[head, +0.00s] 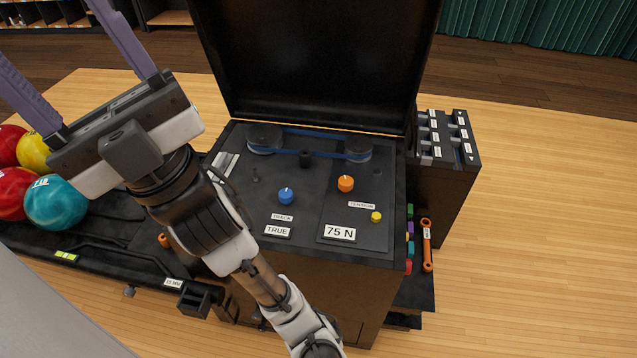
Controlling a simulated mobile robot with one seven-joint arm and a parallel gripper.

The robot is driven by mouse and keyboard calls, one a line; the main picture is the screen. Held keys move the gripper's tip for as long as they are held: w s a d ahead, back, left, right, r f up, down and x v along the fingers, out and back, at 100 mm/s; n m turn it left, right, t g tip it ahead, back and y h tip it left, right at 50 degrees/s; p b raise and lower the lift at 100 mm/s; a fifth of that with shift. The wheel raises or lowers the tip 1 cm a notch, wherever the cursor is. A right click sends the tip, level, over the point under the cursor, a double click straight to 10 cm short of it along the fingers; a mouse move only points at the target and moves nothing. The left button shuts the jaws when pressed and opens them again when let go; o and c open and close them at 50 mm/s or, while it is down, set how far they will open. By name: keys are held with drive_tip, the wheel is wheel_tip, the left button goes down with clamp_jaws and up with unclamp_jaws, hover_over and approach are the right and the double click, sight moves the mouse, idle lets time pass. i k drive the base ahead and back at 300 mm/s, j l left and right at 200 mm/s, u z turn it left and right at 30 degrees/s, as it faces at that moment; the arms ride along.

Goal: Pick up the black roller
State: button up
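A short black cylinder, which looks like the black roller (305,158), stands on the dark panel of the open machine, close to the blue belt (312,154). The belt runs around two grey pulleys, one at the left (265,139) and one at the right (358,150). My gripper (58,45) is raised at the upper left, well away from the roller. Its two purple fingers are spread wide with nothing visible between them. The fingertips run out of the picture.
The panel has a blue knob (286,196), an orange knob (346,184) and a "75 N" label (339,233). The machine's raised lid (315,60) stands behind. Bowling balls (56,202) lie at left. A black labelled rack (446,138) and orange wrench (427,246) are at right.

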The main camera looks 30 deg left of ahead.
sight(305, 161)
drive_tip(key=u, duration=1.6)
drive_tip(key=l+u, duration=0.15)
drive_tip(key=l, duration=2)
drive_tip(key=k, duration=0.05)
